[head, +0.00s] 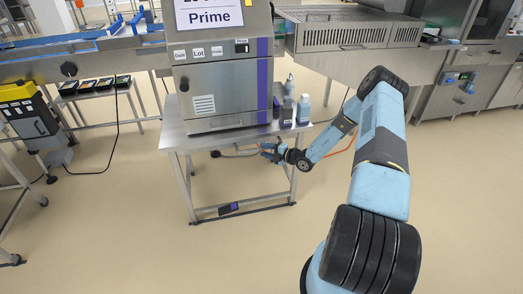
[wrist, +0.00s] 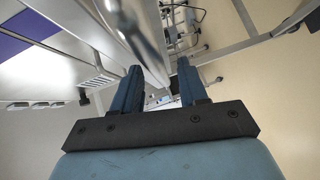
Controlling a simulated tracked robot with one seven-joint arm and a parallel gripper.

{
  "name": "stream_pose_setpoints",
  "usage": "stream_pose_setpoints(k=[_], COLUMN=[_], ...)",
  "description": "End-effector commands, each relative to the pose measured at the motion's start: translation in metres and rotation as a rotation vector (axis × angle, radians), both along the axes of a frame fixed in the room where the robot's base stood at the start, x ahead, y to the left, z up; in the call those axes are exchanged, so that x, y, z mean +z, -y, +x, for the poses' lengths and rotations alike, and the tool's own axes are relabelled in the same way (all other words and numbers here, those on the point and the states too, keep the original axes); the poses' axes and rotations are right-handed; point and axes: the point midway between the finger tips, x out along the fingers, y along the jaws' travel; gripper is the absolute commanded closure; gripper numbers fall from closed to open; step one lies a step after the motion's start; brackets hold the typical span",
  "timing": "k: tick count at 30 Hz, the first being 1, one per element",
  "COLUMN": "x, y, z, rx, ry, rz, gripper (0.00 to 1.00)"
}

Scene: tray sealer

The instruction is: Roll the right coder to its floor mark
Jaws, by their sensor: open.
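The coder is a steel cabinet (head: 222,85) with a "Prime" sign and Date, Lot and Print labels. It stands on a steel-topped stand (head: 180,138) with legs and low rails; I take this to be the right coder. My gripper (head: 266,152) is at the stand's right side, just below its top. In the wrist view my gripper (wrist: 160,88) is open, with a shiny metal edge (wrist: 147,40) running between the finger lines. I cannot tell whether the fingers touch it. No floor mark is clearly visible.
Bottles (head: 303,108) stand on the stand's right end. A conveyor (head: 60,48) and a yellow-black unit (head: 28,112) are at left. Steel machines (head: 350,38) stand behind at right. An orange hose (head: 340,147) and dark cables lie near the stand. Open beige floor (head: 110,220) lies in front.

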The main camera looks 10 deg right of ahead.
Motion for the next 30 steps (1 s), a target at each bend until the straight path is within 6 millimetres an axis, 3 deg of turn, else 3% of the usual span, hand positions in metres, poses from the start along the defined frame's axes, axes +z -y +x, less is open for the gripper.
stream_pose_setpoints(k=[6,15,30], x=[0.006,0.012,0.014], y=[0.033,0.066,0.075], z=[-0.031,-0.064,-0.073], rx=[-0.002,0.000,0.001], ry=[-0.001,-0.001,-0.001], rz=[-0.001,-0.001,0.000], gripper=[0.57,0.57,0.57])
